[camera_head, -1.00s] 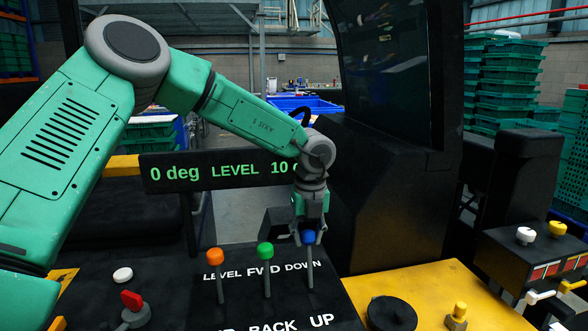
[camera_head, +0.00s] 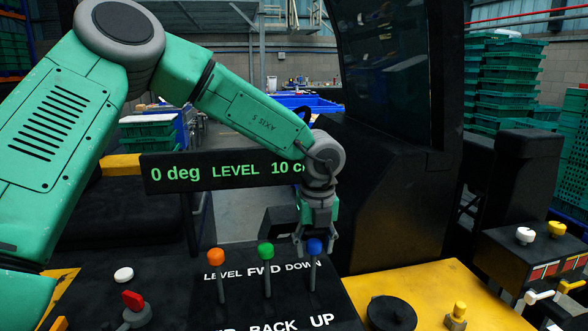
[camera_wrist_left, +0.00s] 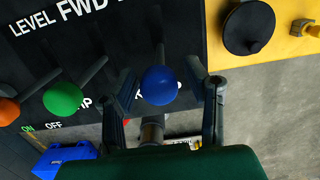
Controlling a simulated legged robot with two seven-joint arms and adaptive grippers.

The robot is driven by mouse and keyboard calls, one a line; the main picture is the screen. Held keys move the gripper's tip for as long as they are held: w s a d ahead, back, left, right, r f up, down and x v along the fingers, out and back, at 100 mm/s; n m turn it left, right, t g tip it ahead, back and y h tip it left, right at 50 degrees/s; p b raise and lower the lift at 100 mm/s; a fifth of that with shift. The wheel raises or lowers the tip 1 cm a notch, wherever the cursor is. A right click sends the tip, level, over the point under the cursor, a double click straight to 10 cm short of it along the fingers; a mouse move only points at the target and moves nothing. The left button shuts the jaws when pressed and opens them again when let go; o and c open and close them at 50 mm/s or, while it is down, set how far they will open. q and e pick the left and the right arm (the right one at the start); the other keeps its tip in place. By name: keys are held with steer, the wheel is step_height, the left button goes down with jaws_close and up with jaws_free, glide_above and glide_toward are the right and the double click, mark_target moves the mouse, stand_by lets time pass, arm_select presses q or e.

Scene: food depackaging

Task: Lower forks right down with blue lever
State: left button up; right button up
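The blue lever (camera_head: 314,246) is the rightmost of three levers on the black control panel, by the word DOWN. It stands about upright. My left gripper (camera_head: 315,254) is at this lever with its two fingers spread, one on each side of the knob. In the left wrist view the blue knob (camera_wrist_left: 161,85) lies between the open fingers (camera_wrist_left: 162,72), with a gap visible on both sides. The display (camera_head: 225,172) reads 0 deg, LEVEL and 10, its right end hidden by my left wrist. The forks are not in view. My right gripper is not in view.
The green lever (camera_head: 266,252) and orange lever (camera_head: 216,257) stand left of the blue one. A red-topped control (camera_head: 132,300) is at lower left. A black round knob (camera_head: 391,314) and a yellow knob (camera_head: 458,311) sit on the yellow surface (camera_head: 430,283) at right.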

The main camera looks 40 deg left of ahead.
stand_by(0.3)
arm_select(q)
steer(key=r+p, duration=0.7)
steer(key=r, duration=0.1)
steer(key=shift+s+d+p, duration=0.25)
steer(key=shift+s+p, duration=0.05)
steer(key=shift+p, duration=0.05)
steer(key=shift+f, duration=0.1)
steer(key=shift+r, duration=0.45)
step_height(320, 180, up, 11)
steer(key=shift+s+d, duration=0.35)
steer(key=shift+d, duration=0.05)
steer(key=shift+f, duration=0.15)
